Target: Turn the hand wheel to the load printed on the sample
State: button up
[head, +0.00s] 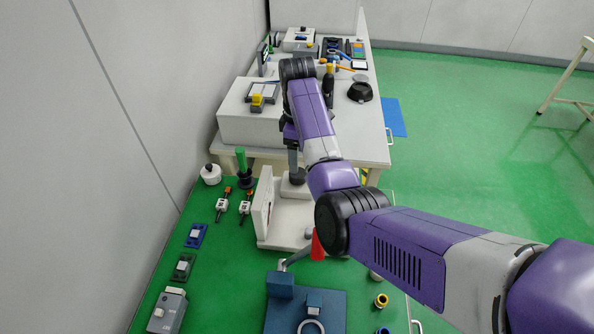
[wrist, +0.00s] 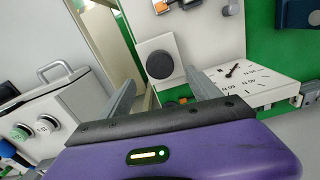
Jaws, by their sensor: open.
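My gripper (wrist: 160,78) is open, with its two grey fingers apart and nothing held between them. In the wrist view a dark round disc (wrist: 160,64) on a pale square block shows beyond the fingertips, between them; I cannot tell if it is the hand wheel. To its right is a white dial panel (wrist: 266,84) with printed numbers and a black pointer; the numbers are too small to read surely. In the head view my gripper (head: 292,160) points down above the white stand (head: 280,232) on the green bench. I cannot make out the sample or its printed load.
A white table (head: 372,140) with a large grey box (head: 240,125) stands behind. A blue device (head: 285,286) is at the front, near a red grip (head: 317,247). Small parts and a grey box (head: 168,308) line the left.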

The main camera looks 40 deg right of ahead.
aim_at(298, 176)
jog(key=shift+f+p, duration=0.35)
jog(key=shift+f, duration=3.25)
jog(key=c, duration=1.4)
